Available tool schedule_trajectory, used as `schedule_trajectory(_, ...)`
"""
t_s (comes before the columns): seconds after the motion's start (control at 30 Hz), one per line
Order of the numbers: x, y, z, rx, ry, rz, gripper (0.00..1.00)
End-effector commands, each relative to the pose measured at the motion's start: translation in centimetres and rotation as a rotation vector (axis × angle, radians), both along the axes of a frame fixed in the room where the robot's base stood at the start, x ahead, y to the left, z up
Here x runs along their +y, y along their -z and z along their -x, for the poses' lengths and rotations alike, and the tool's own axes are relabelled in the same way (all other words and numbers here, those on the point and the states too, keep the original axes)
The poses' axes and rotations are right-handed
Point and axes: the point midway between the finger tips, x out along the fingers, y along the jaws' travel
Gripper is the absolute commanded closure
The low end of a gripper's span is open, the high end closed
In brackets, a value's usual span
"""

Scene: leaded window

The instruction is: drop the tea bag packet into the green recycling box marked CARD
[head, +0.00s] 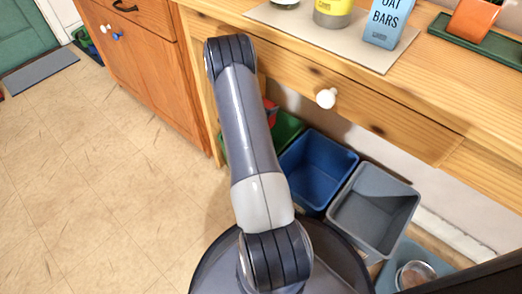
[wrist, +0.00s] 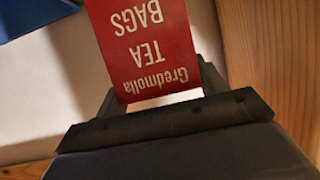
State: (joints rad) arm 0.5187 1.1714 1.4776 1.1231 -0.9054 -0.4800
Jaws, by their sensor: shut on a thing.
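The tea bag packet (wrist: 148,42) is red with white lettering, upside down in the wrist view. My gripper (wrist: 158,88) is shut on it, with a dark finger at each side. In the head view a small red part of the packet (head: 271,106) shows beside my arm, below the table edge. The green box (head: 288,129) stands on the floor under the table, mostly hidden behind my arm. No CARD marking can be read on it. The packet appears above or at the green box; its exact height over it I cannot tell.
A blue box (head: 318,168) and a grey box (head: 373,212) stand right of the green box. The wooden table (head: 420,105) with a white-knobbed drawer overhangs them. An orange cabinet (head: 150,70) is at the left. The tiled floor (head: 110,180) in front is clear.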

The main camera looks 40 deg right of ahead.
Motion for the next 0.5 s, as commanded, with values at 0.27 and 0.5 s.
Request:
schedule_trajectory(0.27,0.0,2.6,0.0,0.000,0.001,0.000,0.54)
schedule_trajectory(0.5,0.0,5.3,0.0,0.000,0.000,0.000,0.54)
